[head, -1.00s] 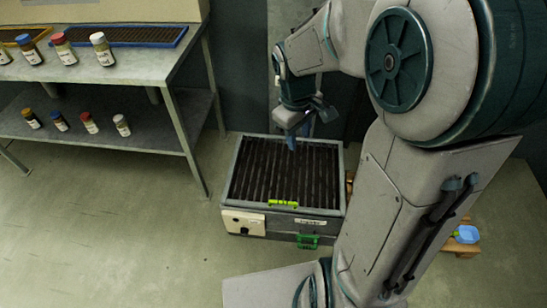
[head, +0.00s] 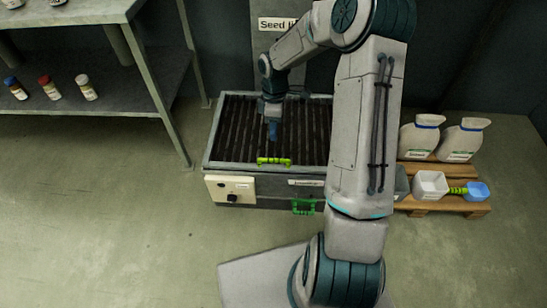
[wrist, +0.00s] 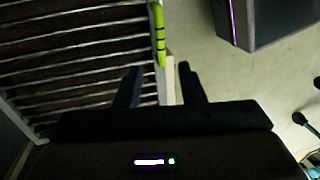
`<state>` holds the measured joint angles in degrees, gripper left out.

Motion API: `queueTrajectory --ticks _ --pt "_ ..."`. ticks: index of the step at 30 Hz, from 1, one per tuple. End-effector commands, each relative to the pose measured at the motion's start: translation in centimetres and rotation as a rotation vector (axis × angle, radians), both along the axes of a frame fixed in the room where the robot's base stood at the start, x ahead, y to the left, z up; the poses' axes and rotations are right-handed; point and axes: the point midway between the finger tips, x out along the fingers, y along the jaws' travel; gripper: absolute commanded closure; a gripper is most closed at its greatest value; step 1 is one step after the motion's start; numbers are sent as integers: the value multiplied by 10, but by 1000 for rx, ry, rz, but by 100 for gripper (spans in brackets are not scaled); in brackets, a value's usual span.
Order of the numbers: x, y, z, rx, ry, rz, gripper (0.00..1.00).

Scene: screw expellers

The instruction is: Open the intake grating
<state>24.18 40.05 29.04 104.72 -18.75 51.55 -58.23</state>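The intake grating (head: 235,125) is a dark slatted panel in a grey frame on top of a low box. It looks closed and flat. A yellow-green handle (head: 273,161) sits at its front edge. In the wrist view the slats of the grating (wrist: 70,60) fill the left, and the handle (wrist: 159,35) lies ahead of my fingers. My gripper (head: 272,132) points down over the grating, just behind the handle in the head view. In the wrist view my gripper (wrist: 158,70) is open, with nothing between its two fingers.
The box front has a white panel with a black knob (head: 231,198) and a dark-green handle (head: 304,207). A shelf (head: 156,90) stands left. Floor in front is clear.

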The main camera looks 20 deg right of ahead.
Motion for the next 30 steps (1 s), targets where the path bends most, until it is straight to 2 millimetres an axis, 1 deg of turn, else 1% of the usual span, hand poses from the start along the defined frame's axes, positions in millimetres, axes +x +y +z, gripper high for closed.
queueTrajectory --ticks 1,6,9,15,20,29,30 --pt "-3 1 -16 0 4 0 64" --pt "-10 3 -53 0 4 0 64" --pt "-14 4 -73 -1 4 -1 64" --pt "-20 6 -101 -1 4 -1 64" --pt "-21 7 -110 -1 1 -2 64" --pt "-22 7 -111 -1 1 -2 64" --pt "-22 7 -111 -1 1 -2 72"
